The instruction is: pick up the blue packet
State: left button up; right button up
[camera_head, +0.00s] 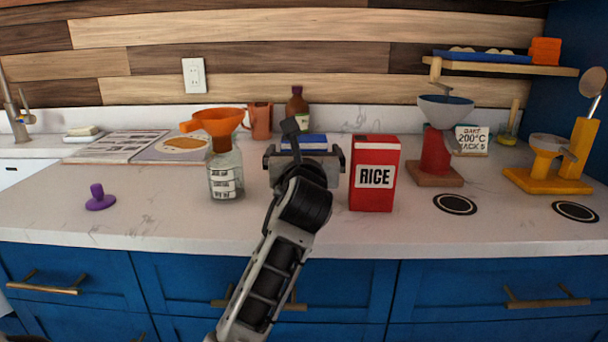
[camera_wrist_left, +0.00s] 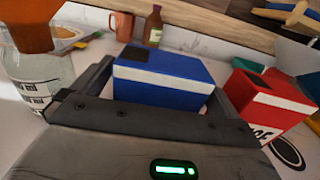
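The blue packet (camera_head: 312,142) stands on the counter behind my left gripper, which hides most of it in the head view. In the left wrist view the blue packet (camera_wrist_left: 160,85), with a white band and a dark patch on top, shows upright between the two finger lines. My left gripper (camera_head: 304,158) is open, with one finger to each side of the packet. Its lower part is hidden by the gripper body, so I cannot tell how far the fingers reach along it. My right gripper is not in view.
A red rice box (camera_head: 385,192) stands close on the right. A glass jar (camera_head: 226,180) with an orange funnel (camera_head: 218,122) stands close on the left. A brown bottle (camera_head: 297,108) and a mug (camera_head: 260,121) are behind. The front left counter holds a purple knob-like object (camera_head: 100,198).

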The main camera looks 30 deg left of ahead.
pick_arm(q)
jog(key=c, duration=1)
jog(key=shift+r, duration=0.15)
